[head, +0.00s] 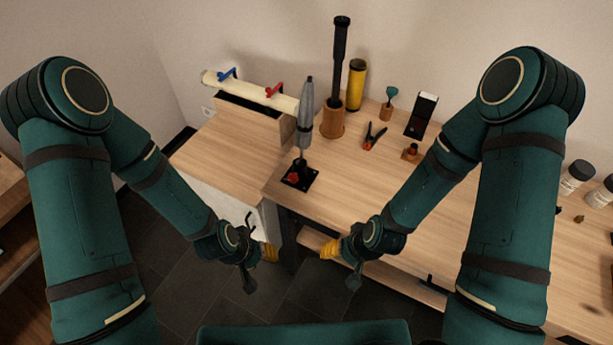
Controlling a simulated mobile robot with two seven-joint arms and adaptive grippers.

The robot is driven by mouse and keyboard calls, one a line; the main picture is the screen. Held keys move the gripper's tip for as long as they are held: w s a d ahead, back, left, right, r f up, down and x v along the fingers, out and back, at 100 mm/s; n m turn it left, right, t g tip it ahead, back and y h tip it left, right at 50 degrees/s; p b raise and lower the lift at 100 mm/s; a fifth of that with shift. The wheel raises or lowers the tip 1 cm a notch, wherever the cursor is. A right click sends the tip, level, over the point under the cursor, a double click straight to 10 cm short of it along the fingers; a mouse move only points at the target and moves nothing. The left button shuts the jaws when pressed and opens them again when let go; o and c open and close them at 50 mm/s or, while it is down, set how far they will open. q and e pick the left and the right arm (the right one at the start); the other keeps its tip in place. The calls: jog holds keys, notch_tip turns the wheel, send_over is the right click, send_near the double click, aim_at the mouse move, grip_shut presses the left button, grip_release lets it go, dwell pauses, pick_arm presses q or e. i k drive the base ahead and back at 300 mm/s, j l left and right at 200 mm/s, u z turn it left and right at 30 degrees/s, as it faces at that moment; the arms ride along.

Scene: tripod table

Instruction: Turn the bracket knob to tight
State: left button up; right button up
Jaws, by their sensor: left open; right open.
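The bracket (300,173) is a black square plate with an upright post on the wooden table, near its left front corner. A red knob (292,177) shows low on its front side. A grey, tapered upright object (305,120) stands above the bracket. My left gripper (267,252) is open and empty, below and left of the bracket, in front of the table edge. My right gripper (331,249) is open and empty, below and right of the bracket, also in front of the edge. Both are apart from the knob. The knob's marking is too small to read.
Behind the bracket stand a black tube in a wooden holder (333,124) and a yellow cylinder (356,86). Pliers (374,136) lie to the right. A cream pipe with blue and red valves (250,92) is at the back left. Jars (577,174) stand far right.

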aim_at(293, 178)
jog(key=z, duration=0.45)
jog(key=j+z, duration=0.1)
jog(key=z, duration=0.35)
jog(key=j+z, duration=0.1)
jog(key=z, duration=0.75)
jog(key=k+j+z, duration=0.1)
jog(key=j+z, duration=0.25)
jog(key=k+j+z, duration=0.1)
jog(key=z, duration=0.25)
jog(key=k+j+z, duration=0.15)
jog(key=j+z, duration=0.2)
jog(key=k+j+z, duration=0.45)
jog(key=k+j, duration=0.3)
jog(key=k, duration=0.15)
jog(key=k+j, duration=0.15)
jog(key=k, duration=0.15)
